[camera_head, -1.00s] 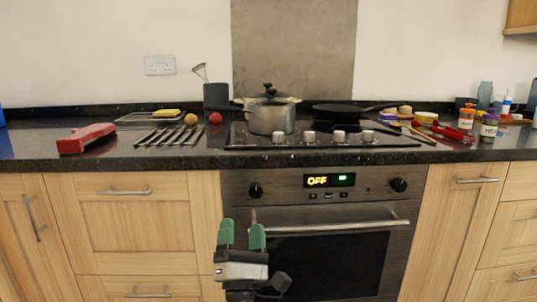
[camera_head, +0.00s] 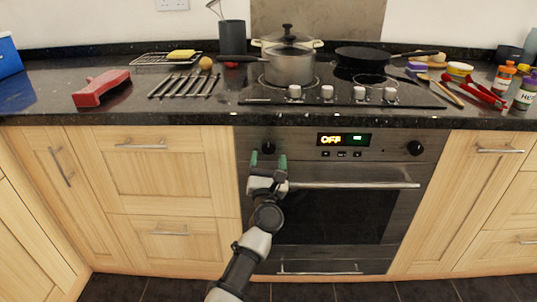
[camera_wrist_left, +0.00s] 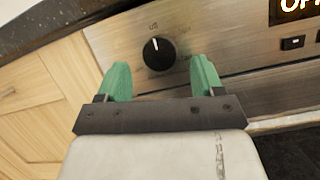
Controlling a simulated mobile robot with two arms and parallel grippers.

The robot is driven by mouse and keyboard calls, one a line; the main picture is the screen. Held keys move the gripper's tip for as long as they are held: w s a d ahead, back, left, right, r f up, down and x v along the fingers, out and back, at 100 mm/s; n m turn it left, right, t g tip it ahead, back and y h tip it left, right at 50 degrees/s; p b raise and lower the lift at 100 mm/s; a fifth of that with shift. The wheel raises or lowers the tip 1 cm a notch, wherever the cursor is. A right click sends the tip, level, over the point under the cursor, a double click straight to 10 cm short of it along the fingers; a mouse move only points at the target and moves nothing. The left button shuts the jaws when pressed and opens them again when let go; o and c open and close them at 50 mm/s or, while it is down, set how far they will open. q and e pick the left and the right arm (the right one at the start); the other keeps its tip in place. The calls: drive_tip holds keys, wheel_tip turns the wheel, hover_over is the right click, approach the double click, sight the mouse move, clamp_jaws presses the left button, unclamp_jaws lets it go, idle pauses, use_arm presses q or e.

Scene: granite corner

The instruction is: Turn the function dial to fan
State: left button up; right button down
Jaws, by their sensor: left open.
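The oven's left dial (camera_head: 268,148) is a round black knob with a white pointer mark, on the steel control panel. It shows in the left wrist view (camera_wrist_left: 158,53), ahead of and between my open fingers, with its mark pointing up. The right dial (camera_head: 415,148) is a like black knob at the panel's other end. The display (camera_head: 343,139) between them reads OFF. My left gripper (camera_head: 268,161) has green fingertips, is open and empty, and is just below the left dial; in the wrist view (camera_wrist_left: 160,82) the fingers appear apart from it.
The oven handle bar (camera_head: 355,184) runs to the right of my left gripper. The granite counter edge (camera_head: 180,118) overhangs above the panel. A pot (camera_head: 288,66) and a pan (camera_head: 362,56) stand on the hob. The floor (camera_head: 120,287) in front looks clear.

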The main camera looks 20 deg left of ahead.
sight(269, 147)
use_arm(q)
drive_tip(key=shift+x, duration=1.1)
use_arm(e)
drive_tip(key=shift+s+r, duration=0.1)
drive_tip(key=shift+r, duration=0.25)
use_arm(q)
drive_tip(key=c, duration=0.9)
